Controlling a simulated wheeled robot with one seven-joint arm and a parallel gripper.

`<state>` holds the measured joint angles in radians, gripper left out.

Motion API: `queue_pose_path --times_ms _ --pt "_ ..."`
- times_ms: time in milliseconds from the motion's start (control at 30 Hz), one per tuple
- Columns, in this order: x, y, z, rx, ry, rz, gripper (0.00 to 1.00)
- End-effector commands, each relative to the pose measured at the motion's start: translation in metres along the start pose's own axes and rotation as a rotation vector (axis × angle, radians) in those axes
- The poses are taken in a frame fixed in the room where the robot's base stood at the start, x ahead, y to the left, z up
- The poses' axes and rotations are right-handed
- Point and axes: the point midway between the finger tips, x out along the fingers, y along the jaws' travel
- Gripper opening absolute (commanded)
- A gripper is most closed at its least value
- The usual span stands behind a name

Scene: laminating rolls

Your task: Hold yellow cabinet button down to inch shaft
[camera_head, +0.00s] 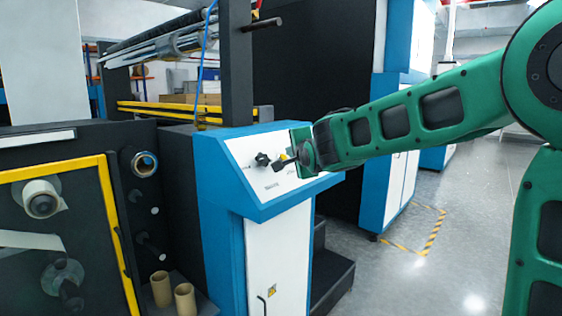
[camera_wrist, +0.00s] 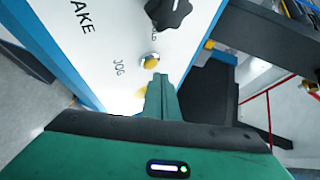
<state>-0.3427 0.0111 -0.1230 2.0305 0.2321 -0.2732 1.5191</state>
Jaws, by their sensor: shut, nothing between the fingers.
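The yellow button (camera_wrist: 151,62) sits in a silver ring on the white sloped panel (camera_wrist: 110,45) of the blue cabinet, beside the printed word JOG. My gripper (camera_wrist: 159,80) is shut and empty. In the wrist view its fingertips are just below the button, and I cannot tell whether they touch it. In the head view my gripper (camera_head: 280,164) reaches to the panel (camera_head: 262,184) from the right. A bit of yellow shows by its tip there, and the button is mostly hidden.
A black star knob (camera_wrist: 169,12) stands out from the panel close to the button; the head view shows it too (camera_head: 262,159). The machine with the yellow-edged frame (camera_head: 112,215) and rolls is at left. Dark steps (camera_head: 330,276) stand right of the cabinet. Open floor (camera_head: 450,250) lies further right.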

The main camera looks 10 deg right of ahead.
Motion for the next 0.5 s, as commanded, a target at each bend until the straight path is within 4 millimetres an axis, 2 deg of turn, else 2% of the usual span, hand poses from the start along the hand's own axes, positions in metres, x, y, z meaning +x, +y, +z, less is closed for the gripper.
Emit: queue_pose_path --times_ms 500 --pt "0.0057 0.0031 0.0042 -0.001 0.0 0.0 0.0"
